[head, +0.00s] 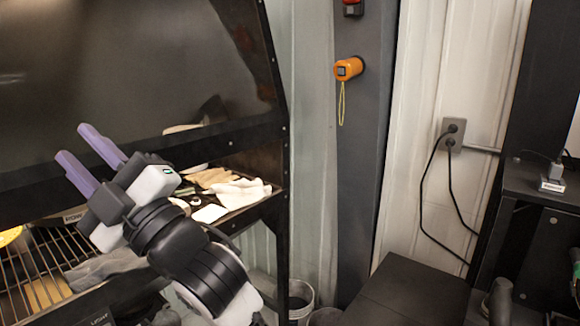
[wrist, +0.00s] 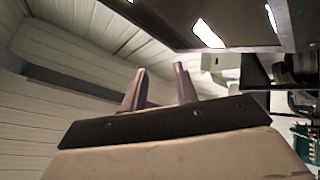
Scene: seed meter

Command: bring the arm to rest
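My gripper (head: 82,152) is at the left of the head view, with its two purple fingers pointing up and to the left. The fingers are apart, with nothing between them. In the wrist view the two fingertips (wrist: 160,85) also stand apart and empty. My arm reaches up from the bottom of the head view, in front of a dark cabinet (head: 120,75). No part of the gripper clearly touches anything.
A shelf holds cloths (head: 238,192) beside my gripper. A wire rack (head: 40,270) lies below it. A wall outlet (head: 453,135) with black cords and a dark shelf (head: 545,188) stand at right.

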